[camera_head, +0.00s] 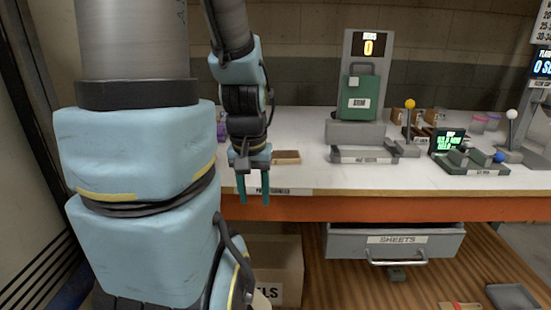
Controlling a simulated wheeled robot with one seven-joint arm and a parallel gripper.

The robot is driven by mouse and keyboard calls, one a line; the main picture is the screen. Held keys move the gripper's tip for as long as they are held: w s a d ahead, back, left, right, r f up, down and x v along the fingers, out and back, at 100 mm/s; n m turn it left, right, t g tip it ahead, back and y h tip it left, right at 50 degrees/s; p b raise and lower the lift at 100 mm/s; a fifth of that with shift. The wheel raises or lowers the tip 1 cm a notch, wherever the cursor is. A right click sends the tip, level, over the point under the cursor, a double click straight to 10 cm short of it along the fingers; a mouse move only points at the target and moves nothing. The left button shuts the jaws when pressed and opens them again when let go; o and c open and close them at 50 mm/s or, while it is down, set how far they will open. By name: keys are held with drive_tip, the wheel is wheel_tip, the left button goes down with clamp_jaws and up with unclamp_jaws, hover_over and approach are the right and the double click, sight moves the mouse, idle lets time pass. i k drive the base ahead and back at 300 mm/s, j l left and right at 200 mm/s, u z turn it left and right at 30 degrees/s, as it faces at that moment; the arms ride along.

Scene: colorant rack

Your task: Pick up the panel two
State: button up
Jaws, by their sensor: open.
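My gripper (253,190) hangs fingers down at the front edge of the white bench, left of centre. Its two teal fingers are apart, with nothing between them. I cannot pick out a thing clearly marked as panel two. A green panel-like block (359,98) with a small label stands upright on a grey stand at the bench's back, right of my gripper and apart from it. A flat reddish-tan piece (460,305) lies at the bottom right, partly cut off by the frame.
The white bench top (300,176) has an orange front edge. A grey drawer labelled SHEETS (397,240) is below. A yellow-knobbed lever (409,105), a small green screen (447,142) and a white-knobbed lever (511,116) stand right. A cardboard box (275,258) is underneath.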

sight(289, 156)
drive_tip(key=l+u, duration=0.2)
drive_tip(key=u, duration=0.55)
drive_tip(key=k+l+u, duration=0.35)
drive_tip(key=l, duration=0.2)
drive_tip(key=k+l+u, duration=0.25)
drive_tip(key=l+u, duration=0.15)
drive_tip(key=k+l, duration=0.25)
drive_tip(key=l, duration=0.15)
drive_tip(key=k+l, duration=0.25)
drive_tip(key=l, duration=0.15)
drive_tip(key=i, duration=0.4)
drive_tip(key=j+u, duration=0.05)
